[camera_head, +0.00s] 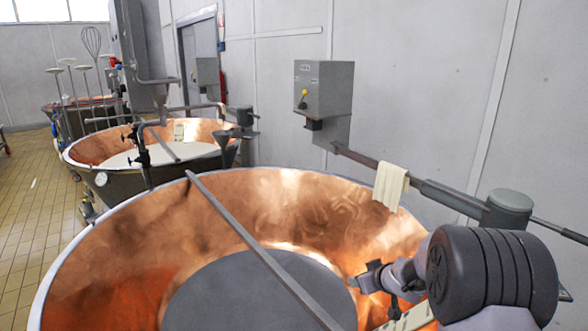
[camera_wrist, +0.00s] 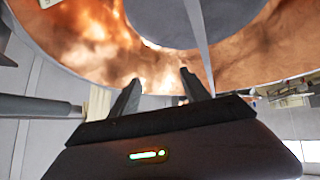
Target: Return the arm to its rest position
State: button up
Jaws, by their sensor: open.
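My arm (camera_head: 480,275) reaches in from the lower right of the head view, over the near copper vat (camera_head: 110,250). My gripper (camera_head: 362,278) points left across the inside of the vat's right side. In the wrist view, the two dark fingers of my gripper (camera_wrist: 158,86) stand apart with nothing between them. The copper wall of the vat (camera_wrist: 80,45) fills the background behind them. The jaws are open and empty.
A grey bar (camera_head: 262,255) crosses the near vat. A pale cloth (camera_head: 390,185) hangs on a wall-side pipe (camera_head: 440,192) close above my arm. A grey control box (camera_head: 323,90) is on the wall. A second vat (camera_head: 95,150) stands behind. Tiled floor (camera_head: 30,215) is clear at left.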

jog(key=s+d+r+m+h+b, duration=0.35)
jog(key=s+r+m, duration=0.25)
jog(key=s+r, duration=0.85)
jog(key=s+a+f+m+g+y, duration=0.1)
jog(key=s+a, duration=0.3)
jog(key=s, duration=0.5)
jog(key=s+a+f+m+g+y+b, duration=0.1)
jog(key=s+a, duration=0.3)
jog(key=s, duration=0.6)
jog(key=s+a+m+g+y+b, duration=0.1)
jog(key=s+a, duration=0.4)
jog(key=s, duration=0.4)
jog(key=shift+s+f+g+y, duration=0.15)
jog(key=shift+f+g+y, duration=0.15)
jog(key=shift+f+y, duration=0.1)
